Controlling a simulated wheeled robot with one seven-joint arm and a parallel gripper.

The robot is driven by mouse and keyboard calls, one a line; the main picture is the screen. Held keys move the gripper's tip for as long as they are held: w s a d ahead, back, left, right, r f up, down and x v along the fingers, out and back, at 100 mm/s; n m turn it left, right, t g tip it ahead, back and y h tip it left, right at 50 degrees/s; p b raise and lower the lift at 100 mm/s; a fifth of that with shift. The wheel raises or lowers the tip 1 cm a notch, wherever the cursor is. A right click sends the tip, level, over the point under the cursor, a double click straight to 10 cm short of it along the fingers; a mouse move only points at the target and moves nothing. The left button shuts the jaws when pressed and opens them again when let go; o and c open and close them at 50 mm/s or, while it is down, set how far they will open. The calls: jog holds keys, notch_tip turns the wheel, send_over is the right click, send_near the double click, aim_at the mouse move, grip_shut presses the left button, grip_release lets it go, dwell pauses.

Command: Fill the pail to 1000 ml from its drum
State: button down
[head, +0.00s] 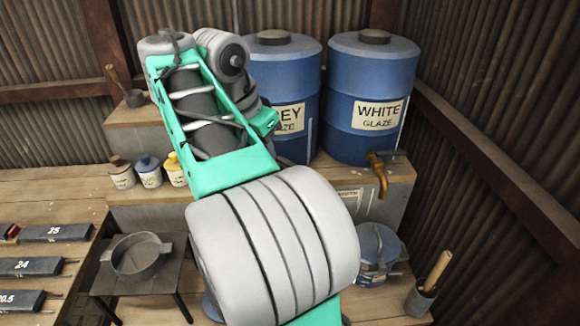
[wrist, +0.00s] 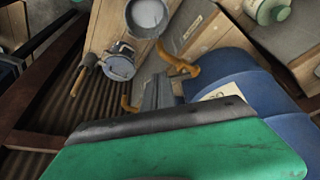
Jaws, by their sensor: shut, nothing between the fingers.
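Two blue drums stand on a raised shelf: one labelled WHITE GLAZE (head: 366,75), with a brass tap (head: 381,175), and one whose partly hidden label ends in EY (head: 285,60). A pale round vessel (wrist: 147,14) shows near another brass tap (wrist: 180,66). No fill level is readable. My gripper (wrist: 157,80) appears shut and empty, above the taps; my arm hides it in the head view.
A grey sieve-like pan (head: 141,258) sits on a small stand at left. Small lidded jars (head: 148,172) stand on the step. Marked dark bars (head: 50,233) lie on the left bench. Corrugated walls close the back and right.

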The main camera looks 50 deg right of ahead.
jog(key=d+f+b, duration=0.4)
jog(key=d+f, duration=0.3)
jog(key=f, duration=0.2)
jog(key=shift+s+d, duration=0.3)
jog(key=shift+f+b, duration=0.1)
jog(key=shift+b, duration=0.4)
